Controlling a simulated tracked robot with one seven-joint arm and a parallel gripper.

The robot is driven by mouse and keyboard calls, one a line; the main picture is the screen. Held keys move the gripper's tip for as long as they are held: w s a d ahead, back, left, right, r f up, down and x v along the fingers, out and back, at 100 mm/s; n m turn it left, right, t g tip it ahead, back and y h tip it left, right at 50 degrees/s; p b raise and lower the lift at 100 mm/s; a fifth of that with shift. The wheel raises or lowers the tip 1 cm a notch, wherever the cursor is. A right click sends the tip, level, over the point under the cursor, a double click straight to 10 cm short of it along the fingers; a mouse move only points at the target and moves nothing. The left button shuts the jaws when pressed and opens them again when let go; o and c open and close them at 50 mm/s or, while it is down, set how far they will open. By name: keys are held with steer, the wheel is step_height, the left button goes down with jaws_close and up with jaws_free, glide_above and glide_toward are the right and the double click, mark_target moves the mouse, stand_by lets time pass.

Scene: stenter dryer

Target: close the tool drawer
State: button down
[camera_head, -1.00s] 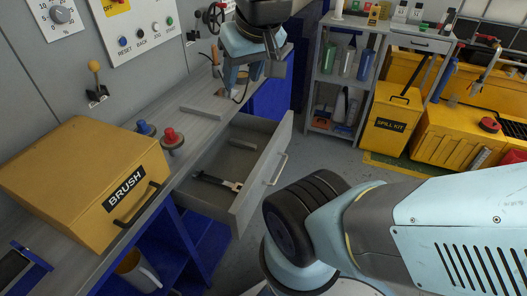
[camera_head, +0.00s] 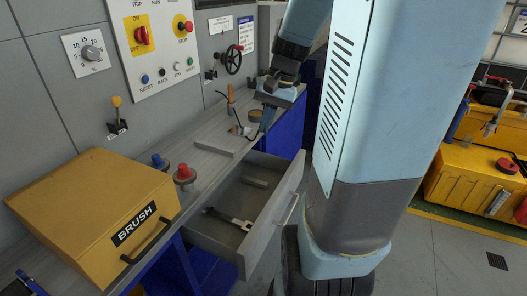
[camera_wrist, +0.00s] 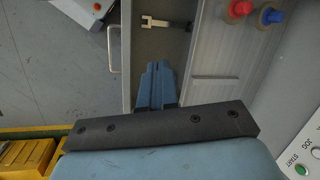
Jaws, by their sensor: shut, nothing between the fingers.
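The grey tool drawer (camera_head: 268,232) stands pulled out from under the bench, with its bar handle (camera_head: 287,209) on the outer front. A caliper-like tool (camera_head: 229,217) and a small grey block (camera_head: 255,182) lie inside. My gripper (camera_head: 266,122) is above the far end of the drawer, beside the bench edge. In the wrist view my gripper (camera_wrist: 157,66) is shut and empty, its blue fingers over the drawer's interior. The drawer's front (camera_wrist: 127,62) and handle (camera_wrist: 113,48) are left of the fingers there. I cannot tell the fingers' height above the drawer.
A yellow BRUSH box (camera_head: 95,215) and red (camera_head: 184,173) and blue (camera_head: 158,161) knobs stand on the bench (camera_head: 200,158). A flat grey bar (camera_head: 206,144) lies near the drawer.

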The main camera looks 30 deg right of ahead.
steer(key=w+d+f+m+t+y, duration=0.1)
steer(key=w+d+f+m+y, duration=0.1)
steer(key=d+f+m+y, duration=0.45)
steer(key=w+d+f+m+t+y, duration=0.1)
steer(key=w+d+f+m, duration=0.2)
steer(key=d+f, duration=0.65)
steer(key=s+d+f+m+t+y, duration=0.2)
steer(key=d+f+m+t, duration=0.3)
steer(key=d+f, duration=0.35)
steer(key=m+t+h, duration=0.3)
steer(key=m+t, duration=0.4)
glide_toward(300, 173)
steer(key=shift+y, duration=0.25)
steer(key=x, duration=0.4)
steer(key=f+x, duration=0.1)
steer(key=x, duration=0.1)
steer(key=shift+w+d, duration=0.15)
steer(key=shift+w, duration=0.45)
